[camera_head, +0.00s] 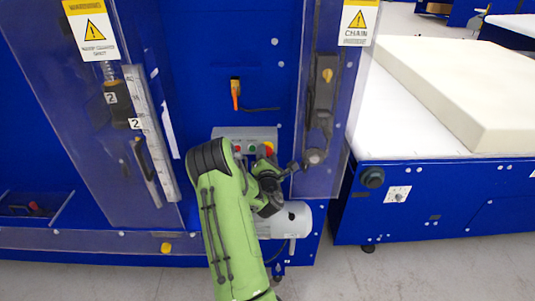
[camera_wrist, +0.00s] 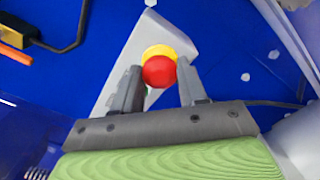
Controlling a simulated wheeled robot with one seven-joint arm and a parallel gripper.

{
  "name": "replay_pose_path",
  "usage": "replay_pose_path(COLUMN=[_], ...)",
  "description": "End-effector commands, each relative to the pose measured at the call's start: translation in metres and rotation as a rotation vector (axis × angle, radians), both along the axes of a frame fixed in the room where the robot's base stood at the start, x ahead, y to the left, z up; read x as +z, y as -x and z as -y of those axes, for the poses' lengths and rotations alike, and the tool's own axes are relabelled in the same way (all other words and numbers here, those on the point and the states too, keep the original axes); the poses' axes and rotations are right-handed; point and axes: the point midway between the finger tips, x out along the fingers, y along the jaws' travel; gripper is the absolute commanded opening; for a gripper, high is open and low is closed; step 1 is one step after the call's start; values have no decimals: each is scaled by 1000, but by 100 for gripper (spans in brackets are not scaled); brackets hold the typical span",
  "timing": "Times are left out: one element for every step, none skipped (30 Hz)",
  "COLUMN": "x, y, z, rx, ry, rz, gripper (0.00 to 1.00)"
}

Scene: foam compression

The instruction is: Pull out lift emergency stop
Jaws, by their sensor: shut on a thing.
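The emergency stop is a red button on a yellow collar, mounted on a light grey control box. In the wrist view the red button (camera_wrist: 159,71) sits between the tips of my gripper (camera_wrist: 155,85), whose two dark fingers are on either side of it. In the head view the emergency stop (camera_head: 268,149) shows at the right end of the control box (camera_head: 230,132), just above my gripper (camera_head: 281,168). My gripper is shut on the button. The finger contact is partly hidden in the head view by my wrist.
A blue machine frame with clear guard panels (camera_head: 325,100) stands on both sides of the box. A grey motor (camera_head: 292,220) sits below my gripper. An orange-handled switch (camera_head: 235,92) with a cable is above the box. A foam block (camera_head: 470,90) lies on the table at right.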

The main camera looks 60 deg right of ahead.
Motion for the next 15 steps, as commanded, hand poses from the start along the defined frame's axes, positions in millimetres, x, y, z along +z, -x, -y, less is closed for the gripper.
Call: replay_pose_path(x=[0, 0, 0, 0, 0, 0, 0, 0, 0, 0, 0, 0, 0, 0, 0], y=[0, 0, 0, 0, 0, 0, 0, 0, 0, 0, 0, 0, 0, 0, 0], z=[0, 0, 0, 0, 0, 0, 0, 0, 0, 0, 0, 0, 0, 0, -1], rx=[0, 0, 0, 0, 0, 0, 0, 0, 0, 0, 0, 0, 0, 0, 0], ry=[0, 0, 0, 0, 0, 0, 0, 0, 0, 0, 0, 0, 0, 0, 0], rz=[0, 0, 0, 0, 0, 0, 0, 0, 0, 0, 0, 0, 0, 0, 1], gripper=[10, 5, 5, 5, 5, 5, 5, 5, 5, 5, 5, 5, 5, 5, 5])
